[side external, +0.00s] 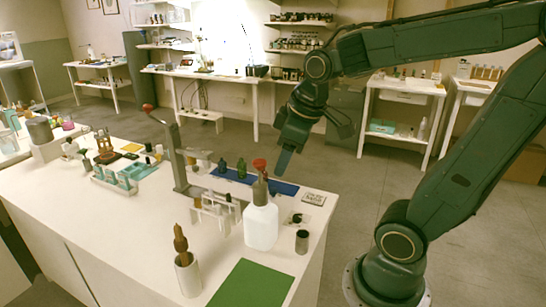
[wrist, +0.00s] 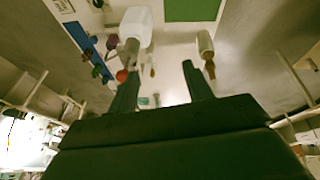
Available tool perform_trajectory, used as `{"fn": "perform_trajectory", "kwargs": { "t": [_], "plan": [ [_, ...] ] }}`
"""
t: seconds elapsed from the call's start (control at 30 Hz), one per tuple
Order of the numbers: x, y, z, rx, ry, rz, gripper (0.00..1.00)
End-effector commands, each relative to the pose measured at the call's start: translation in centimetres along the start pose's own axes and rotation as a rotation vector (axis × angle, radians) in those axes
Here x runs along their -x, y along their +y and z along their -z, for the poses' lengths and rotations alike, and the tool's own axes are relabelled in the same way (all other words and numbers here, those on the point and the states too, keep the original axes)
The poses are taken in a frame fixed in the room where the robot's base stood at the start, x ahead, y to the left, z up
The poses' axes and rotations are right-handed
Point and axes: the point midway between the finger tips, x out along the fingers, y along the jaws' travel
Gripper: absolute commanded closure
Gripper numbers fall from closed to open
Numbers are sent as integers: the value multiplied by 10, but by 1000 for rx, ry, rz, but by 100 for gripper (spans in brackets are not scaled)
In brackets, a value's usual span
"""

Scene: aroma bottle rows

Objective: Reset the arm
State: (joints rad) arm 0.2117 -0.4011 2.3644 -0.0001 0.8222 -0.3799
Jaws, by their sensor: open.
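My gripper (side external: 285,162) hangs in the air above the right end of the table, over or near the blue mat (side external: 280,187). In the wrist view its two fingers (wrist: 159,84) are spread apart with nothing between them.
A green mat (side external: 252,284) lies at the front edge. A white cup with a brown tool (side external: 188,276), a vial rack (side external: 214,214) and a grey upright stand (side external: 178,160) crowd the table. A small dark grey cylinder (side external: 302,241) stands near the right edge. Shelves stand behind.

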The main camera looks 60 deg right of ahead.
Motion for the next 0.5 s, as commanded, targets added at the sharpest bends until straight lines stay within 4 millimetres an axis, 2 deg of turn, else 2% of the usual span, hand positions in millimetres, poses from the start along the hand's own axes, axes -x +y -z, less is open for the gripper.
{"fn": "perform_trajectory", "kwargs": {
  "t": [0.2, 0.5],
  "plan": [
    [25, -32, -21, -79, 77, 18, 50],
    [41, -57, -45, -169, 141, 53, 50]
  ]
}}
